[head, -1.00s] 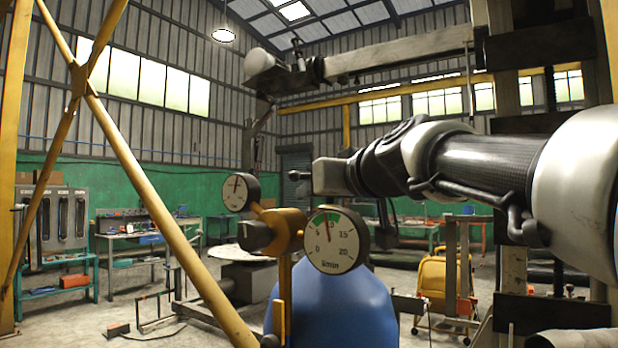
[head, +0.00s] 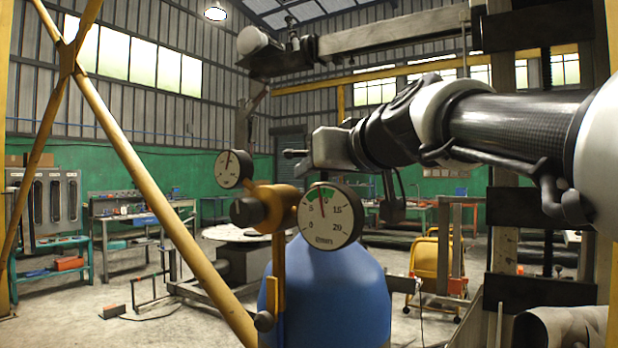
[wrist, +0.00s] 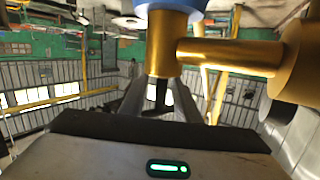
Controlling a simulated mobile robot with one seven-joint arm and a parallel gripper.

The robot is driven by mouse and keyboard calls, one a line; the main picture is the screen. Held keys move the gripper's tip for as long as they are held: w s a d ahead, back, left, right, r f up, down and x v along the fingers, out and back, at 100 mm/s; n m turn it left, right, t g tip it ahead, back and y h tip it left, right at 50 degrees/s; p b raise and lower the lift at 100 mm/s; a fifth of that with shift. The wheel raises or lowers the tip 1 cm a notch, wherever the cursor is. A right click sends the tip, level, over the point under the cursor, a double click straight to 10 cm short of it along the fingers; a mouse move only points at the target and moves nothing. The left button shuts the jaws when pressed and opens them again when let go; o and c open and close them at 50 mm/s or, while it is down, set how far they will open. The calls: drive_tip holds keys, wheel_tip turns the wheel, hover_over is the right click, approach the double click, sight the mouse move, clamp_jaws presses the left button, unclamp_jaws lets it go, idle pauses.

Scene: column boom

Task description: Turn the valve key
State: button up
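My gripper (head: 294,153) reaches in from the right in the head view, above the gauges. In the wrist view, which looks upside down, its two grey fingers (wrist: 158,102) stand apart, beside a dark upright piece (wrist: 160,95) that looks like the valve key. This piece lies beyond the end of the brass valve body (wrist: 170,42). I cannot tell whether the fingers touch it. The blue cylinder (head: 335,290) stands below the brass regulator (head: 268,206). The key cannot be made out in the head view.
A large gauge (head: 330,215) and a smaller gauge (head: 233,168) stick out from the regulator, close below and left of my gripper. A yellow diagonal brace (head: 150,175) crosses at left. A yellow trolley (head: 437,268) and workbenches stand farther back.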

drive_tip(key=shift+s+d+f+b, duration=0.1)
drive_tip(key=shift+s+d+b, duration=0.2)
drive_tip(key=shift+s, duration=0.45)
drive_tip(key=shift+s+d+f+b, duration=0.15)
drive_tip(key=shift+s+b, duration=0.15)
drive_tip(key=shift+s, duration=0.4)
drive_tip(key=shift+s+d+f+b, duration=0.2)
drive_tip(key=shift+s+b, duration=0.1)
drive_tip(key=shift+s, duration=0.25)
drive_tip(key=shift+s+d+f+b, duration=0.1)
drive_tip(key=shift+s+d+b, duration=0.1)
drive_tip(key=shift+s, duration=0.4)
drive_tip(key=shift+s+d+b, duration=0.2)
drive_tip(key=shift+s+b, duration=0.05)
drive_tip(key=shift+s, duration=0.3)
drive_tip(key=shift+s+d+f+b, duration=0.1)
drive_tip(key=shift+s+d+b, duration=0.1)
drive_tip(key=shift+s, duration=0.4)
drive_tip(key=b, duration=0.2)
approach(324, 177)
drive_tip(key=shift+s+d+f, duration=0.1)
drive_tip(key=shift+s+f, duration=0.05)
drive_tip(key=shift+s, duration=0.55)
drive_tip(key=shift+s+d+f, duration=0.1)
drive_tip(key=shift+s+f, duration=0.1)
drive_tip(key=shift+s, duration=0.5)
drive_tip(key=shift+s+d+f, duration=0.1)
drive_tip(key=shift+s+f, duration=0.05)
drive_tip(key=shift+s, duration=0.55)
